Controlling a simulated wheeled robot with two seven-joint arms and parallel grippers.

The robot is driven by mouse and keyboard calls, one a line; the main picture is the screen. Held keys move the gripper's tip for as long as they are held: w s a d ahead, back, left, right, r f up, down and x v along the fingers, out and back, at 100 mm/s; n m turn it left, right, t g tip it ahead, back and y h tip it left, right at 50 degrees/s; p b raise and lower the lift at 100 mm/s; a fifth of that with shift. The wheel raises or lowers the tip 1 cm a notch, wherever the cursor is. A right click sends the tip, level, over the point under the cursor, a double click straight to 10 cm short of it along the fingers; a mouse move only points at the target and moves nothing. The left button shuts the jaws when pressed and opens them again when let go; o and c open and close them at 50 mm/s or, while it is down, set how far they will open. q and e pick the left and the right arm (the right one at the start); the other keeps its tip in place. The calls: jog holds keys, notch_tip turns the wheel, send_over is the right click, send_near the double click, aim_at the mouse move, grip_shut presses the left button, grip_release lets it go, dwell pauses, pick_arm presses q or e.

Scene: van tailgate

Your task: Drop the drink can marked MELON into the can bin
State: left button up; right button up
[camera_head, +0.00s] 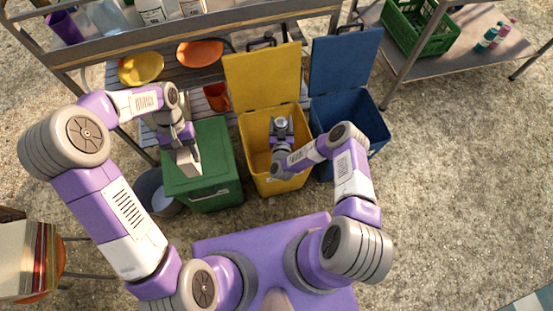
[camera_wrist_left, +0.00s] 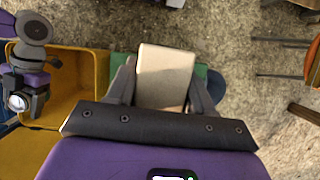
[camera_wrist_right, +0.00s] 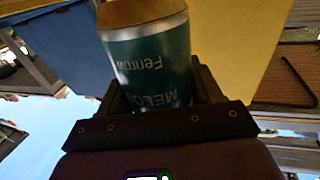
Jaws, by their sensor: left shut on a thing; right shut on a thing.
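The drink can (camera_wrist_right: 150,62), teal with a metallic end and the letters MELO showing upside down, is gripped by my right gripper (camera_wrist_right: 158,98). In the head view the can's round silver end (camera_head: 281,121) shows over the opening of the yellow bin (camera_head: 258,180), whose lid (camera_head: 263,76) stands open. My right gripper (camera_head: 281,137) is shut on the can. No mark telling which bin is for cans is readable. My left gripper (camera_head: 181,142) is shut on a pale beige block (camera_wrist_left: 165,72). That block is over the green bin; I cannot tell whether it touches the lid.
The green bin (camera_head: 215,178) is closed. A blue bin (camera_head: 345,112) with its lid raised stands right of the yellow one. A grey bucket (camera_head: 150,188) is on the left. Behind are a slatted surface with bowls (camera_head: 141,68) and a shelf. A green crate (camera_head: 405,30) is at back right.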

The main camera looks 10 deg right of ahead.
aim_at(184, 156)
pick_arm(q)
jog(key=shift+f, duration=0.1)
pick_arm(e)
jog(key=shift+f, duration=0.1)
jog(key=o, duration=1.1)
pick_arm(q)
notch_tip(184, 156, up, 5)
jog(key=p, duration=0.4)
jog(key=shift+f+p, duration=0.2)
jog(key=shift+p, duration=0.15)
pick_arm(e)
notch_tip(184, 156, up, 10)
